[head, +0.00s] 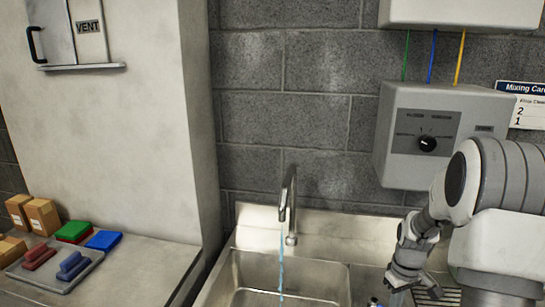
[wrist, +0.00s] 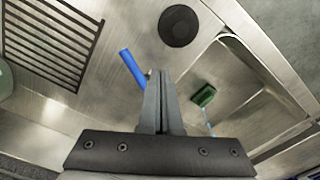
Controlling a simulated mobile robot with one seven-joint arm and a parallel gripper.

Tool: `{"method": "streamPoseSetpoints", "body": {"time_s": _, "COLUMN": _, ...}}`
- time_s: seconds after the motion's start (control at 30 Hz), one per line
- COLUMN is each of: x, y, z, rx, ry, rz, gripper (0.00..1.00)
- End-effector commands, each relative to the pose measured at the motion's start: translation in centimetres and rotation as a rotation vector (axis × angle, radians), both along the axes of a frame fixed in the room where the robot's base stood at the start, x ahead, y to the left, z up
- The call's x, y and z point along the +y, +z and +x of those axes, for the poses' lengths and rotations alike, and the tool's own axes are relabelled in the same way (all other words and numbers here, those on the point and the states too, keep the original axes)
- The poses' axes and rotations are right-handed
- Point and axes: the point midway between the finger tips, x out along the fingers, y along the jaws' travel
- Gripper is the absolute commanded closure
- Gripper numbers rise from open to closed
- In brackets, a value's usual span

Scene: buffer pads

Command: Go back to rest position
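My gripper (head: 410,283) hangs at the lower right of the head view, over the right side of the metal sink (head: 335,272). In the wrist view its two fingers (wrist: 160,75) lie side by side, shut, with nothing visible between them. A blue rod-like thing (wrist: 132,68) shows just left of the fingertips; I cannot tell whether it touches them. A small blue-topped thing (head: 374,302) is cut off at the bottom of the head view.
The tap (head: 290,200) runs a blue stream into the basin. A green block (wrist: 203,95) is in the basin. A slotted rack (wrist: 50,40) lies beside it. A control box (head: 435,130) hangs near my arm. A tray (head: 45,282) with red and blue handled pads is at left.

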Motion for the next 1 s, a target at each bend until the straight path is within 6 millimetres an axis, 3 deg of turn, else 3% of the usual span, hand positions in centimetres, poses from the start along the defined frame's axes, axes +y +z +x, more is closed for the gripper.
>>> {"method": "streamPoseSetpoints", "body": {"time_s": 0.2, "x": 2.8, "y": 6.3, "z": -1.0, "rx": -0.067, "ry": -0.037, "rz": -0.024, "gripper": 1.0}}
{"method": "streamPoseSetpoints", "body": {"time_s": 0.5, "x": 6.7, "y": 13.5, "z": -4.2, "rx": -0.162, "ry": -0.099, "rz": -0.036, "gripper": 1.0}}
{"method": "streamPoseSetpoints", "body": {"time_s": 0.8, "x": 10.4, "y": 18.9, "z": -8.8, "rx": -0.258, "ry": -0.161, "rz": -0.026, "gripper": 1.0}}
{"method": "streamPoseSetpoints", "body": {"time_s": 1.0, "x": 12.5, "y": 21.4, "z": -12.4, "rx": -0.323, "ry": -0.202, "rz": -0.006, "gripper": 1.0}}
